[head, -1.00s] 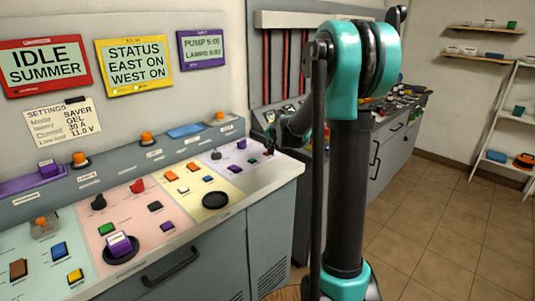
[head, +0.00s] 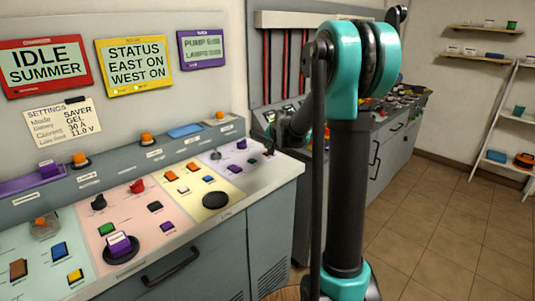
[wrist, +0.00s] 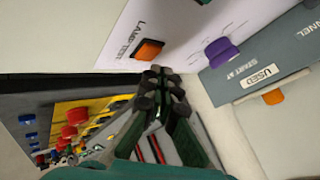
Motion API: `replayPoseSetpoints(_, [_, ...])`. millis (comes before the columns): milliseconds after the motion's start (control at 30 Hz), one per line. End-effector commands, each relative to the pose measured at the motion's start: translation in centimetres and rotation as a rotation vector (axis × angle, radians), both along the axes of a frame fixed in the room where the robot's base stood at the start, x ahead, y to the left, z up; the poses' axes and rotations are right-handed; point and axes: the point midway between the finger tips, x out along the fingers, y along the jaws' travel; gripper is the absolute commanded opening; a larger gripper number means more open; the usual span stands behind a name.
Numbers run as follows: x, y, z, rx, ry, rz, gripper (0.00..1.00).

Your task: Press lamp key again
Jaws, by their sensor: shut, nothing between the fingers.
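The key labelled LAMP TEST is an orange key (wrist: 149,50) with a dark edge, on a pale panel at the top of the wrist view. My gripper (wrist: 159,82) is shut and empty, its dark fingertips just below that key in the picture. I cannot tell whether they touch it. In the head view my gripper (head: 269,148) is a small dark shape over the right end of the lilac panel (head: 229,170), and the lamp key cannot be made out there. The purple-framed display (head: 201,48) shows PUMP and LAMPS lines whose digits are too small to read surely.
A second console (head: 398,110) with several coloured controls stands behind my arm. The tiled floor (head: 440,230) at right is clear.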

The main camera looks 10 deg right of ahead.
Motion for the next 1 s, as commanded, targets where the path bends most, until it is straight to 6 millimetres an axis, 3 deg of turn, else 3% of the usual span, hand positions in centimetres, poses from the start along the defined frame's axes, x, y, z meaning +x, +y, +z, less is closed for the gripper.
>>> replayPoseSetpoints(1000, [-0.01,0.0,-0.85,0.0,0.0,0.0,0.0])
